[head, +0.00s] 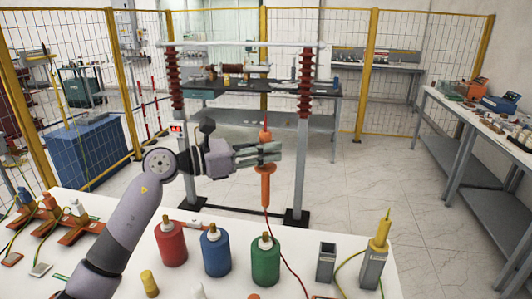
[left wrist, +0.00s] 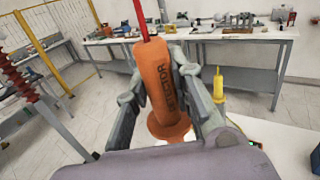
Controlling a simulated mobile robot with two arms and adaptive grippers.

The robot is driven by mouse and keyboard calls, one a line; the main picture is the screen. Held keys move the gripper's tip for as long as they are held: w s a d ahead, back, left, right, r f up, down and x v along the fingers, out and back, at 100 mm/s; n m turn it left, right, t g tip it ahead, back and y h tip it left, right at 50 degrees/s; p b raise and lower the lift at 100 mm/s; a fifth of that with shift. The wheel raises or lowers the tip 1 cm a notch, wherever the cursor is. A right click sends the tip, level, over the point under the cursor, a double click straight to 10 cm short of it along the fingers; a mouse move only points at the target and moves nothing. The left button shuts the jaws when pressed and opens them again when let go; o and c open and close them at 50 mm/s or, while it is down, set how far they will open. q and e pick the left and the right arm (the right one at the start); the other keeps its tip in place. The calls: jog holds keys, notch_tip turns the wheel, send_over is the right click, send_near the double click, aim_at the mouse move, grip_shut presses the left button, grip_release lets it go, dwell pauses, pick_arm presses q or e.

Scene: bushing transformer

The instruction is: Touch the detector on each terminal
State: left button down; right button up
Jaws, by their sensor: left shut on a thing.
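My left gripper (head: 268,152) is shut on the orange detector (head: 265,186), which stands upright with its thin red tip pointing up and a red lead hanging below. In the left wrist view the detector (left wrist: 161,88), with lettering on its side, sits between both fingers. The detector is held in the air above and behind the white table. On that table stand a red cylinder (head: 171,246), a blue cylinder (head: 215,253) and a green cylinder (head: 265,263), each with a pale terminal-like top. The detector appears apart from all three. My right gripper is out of view.
A yellow-tipped tool (head: 380,233) stands in a grey holder (head: 372,268) at the table's right. A frame with dark red ribbed insulators (head: 305,80) stands behind my gripper. A side bench (head: 470,120) is at the right. Open tiled floor (head: 400,190) lies between.

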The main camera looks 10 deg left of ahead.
pick_arm(q)
jog(key=shift+r+p, duration=0.5)
jog(key=shift+r, duration=0.65)
jog(key=shift+f, duration=0.15)
dwell(0.5)
